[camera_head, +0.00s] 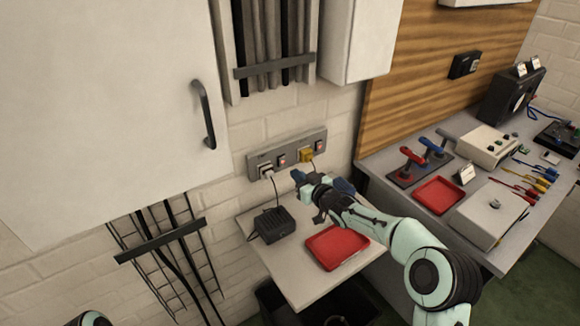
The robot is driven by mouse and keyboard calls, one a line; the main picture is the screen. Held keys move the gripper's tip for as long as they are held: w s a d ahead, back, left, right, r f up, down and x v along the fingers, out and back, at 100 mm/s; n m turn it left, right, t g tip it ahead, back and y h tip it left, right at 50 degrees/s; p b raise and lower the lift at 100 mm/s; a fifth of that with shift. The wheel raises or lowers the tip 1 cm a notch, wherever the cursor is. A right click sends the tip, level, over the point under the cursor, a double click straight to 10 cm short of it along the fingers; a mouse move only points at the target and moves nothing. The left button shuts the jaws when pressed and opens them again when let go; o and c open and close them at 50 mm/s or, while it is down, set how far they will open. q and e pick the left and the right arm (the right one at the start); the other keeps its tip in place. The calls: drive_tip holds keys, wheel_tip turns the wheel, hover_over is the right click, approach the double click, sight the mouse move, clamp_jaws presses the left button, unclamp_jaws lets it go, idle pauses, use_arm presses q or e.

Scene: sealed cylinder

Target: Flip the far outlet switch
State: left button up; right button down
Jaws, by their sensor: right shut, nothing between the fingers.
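A grey outlet strip (291,146) is fixed to the white brick wall above a small shelf. It has two small red switches, a left one (282,160) and a right one (319,146). A pale plug (267,171) sits in the left socket and a yellow plug (306,155) in the right one. The positions of the switches are too small to read. My right gripper (297,175) is shut and empty, just below the strip and in front of the wall, apart from both switches as far as I can tell. My left gripper is out of view.
A black power box (275,224) and a red tray (337,247) are on the shelf (290,283) under my right arm. A cabinet door with a dark handle (204,114) is at left. A workbench (388,184) with clamps, boxes and cables stands at right.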

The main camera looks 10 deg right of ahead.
sight(285, 165)
drive_tip(key=x, duration=0.2)
drive_tip(key=p+x, duration=0.1)
drive_tip(key=x, duration=0.1)
drive_tip(key=shift+r, duration=0.2)
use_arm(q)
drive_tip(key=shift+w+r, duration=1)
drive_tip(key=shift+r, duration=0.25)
use_arm(e)
drive_tip(key=shift+w+a+f, duration=0.15)
drive_tip(key=shift+w+f, duration=0.05)
drive_tip(key=shift+w, duration=0.05)
